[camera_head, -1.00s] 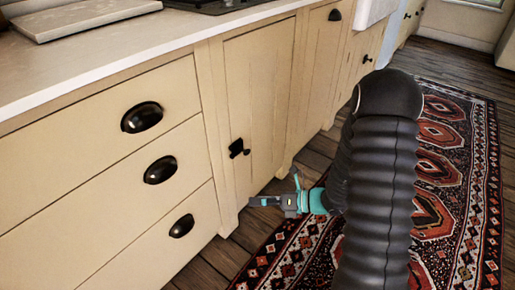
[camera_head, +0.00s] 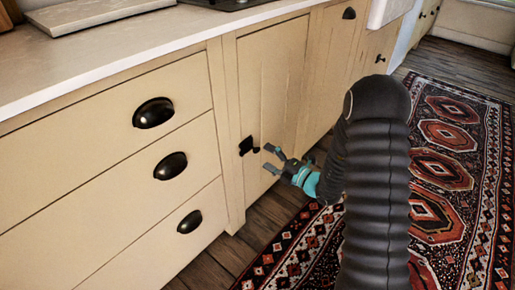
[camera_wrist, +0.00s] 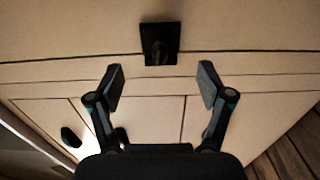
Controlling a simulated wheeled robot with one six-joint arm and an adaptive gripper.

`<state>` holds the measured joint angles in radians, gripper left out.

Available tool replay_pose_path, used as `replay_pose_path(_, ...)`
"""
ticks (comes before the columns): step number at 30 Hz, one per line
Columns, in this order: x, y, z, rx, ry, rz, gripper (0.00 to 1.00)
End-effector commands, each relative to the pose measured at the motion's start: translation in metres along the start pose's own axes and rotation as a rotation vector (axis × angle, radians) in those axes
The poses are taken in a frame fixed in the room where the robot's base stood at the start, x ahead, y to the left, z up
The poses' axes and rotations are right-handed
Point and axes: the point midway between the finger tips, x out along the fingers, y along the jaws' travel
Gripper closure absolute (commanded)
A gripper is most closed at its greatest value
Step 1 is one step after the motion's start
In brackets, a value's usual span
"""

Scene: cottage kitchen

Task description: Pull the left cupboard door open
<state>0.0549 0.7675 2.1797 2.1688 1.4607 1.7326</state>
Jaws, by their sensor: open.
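The left cupboard door (camera_head: 270,95) is a cream wooden panel, and it looks shut, flush with its frame. Its small black latch knob (camera_head: 247,146) sits at the door's left edge. My gripper (camera_head: 268,158) is open and empty, just in front of the door and slightly right of and below the knob. In the wrist view the knob (camera_wrist: 159,44) is ahead of the two open fingers (camera_wrist: 160,84), roughly centred between them. The fingers appear apart from the knob. My arm hides part of the cabinet front to the right.
Drawers with black cup pulls (camera_head: 171,166) are left of the door. A pale worktop (camera_head: 120,55) runs above. A patterned rug (camera_head: 450,175) covers the wooden floor at the right. More cabinet fronts (camera_head: 332,75) continue to the right.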

Motion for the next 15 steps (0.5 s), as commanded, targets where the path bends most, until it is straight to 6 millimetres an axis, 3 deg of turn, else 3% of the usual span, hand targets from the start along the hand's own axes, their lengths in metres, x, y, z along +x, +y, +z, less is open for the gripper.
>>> replay_pose_path(6, 0.041, 0.000, -0.001, -0.002, 0.004, 0.001, 0.21)
replay_pose_path(15, 0.071, 0.000, 0.000, -0.002, 0.001, 0.000, 0.21)
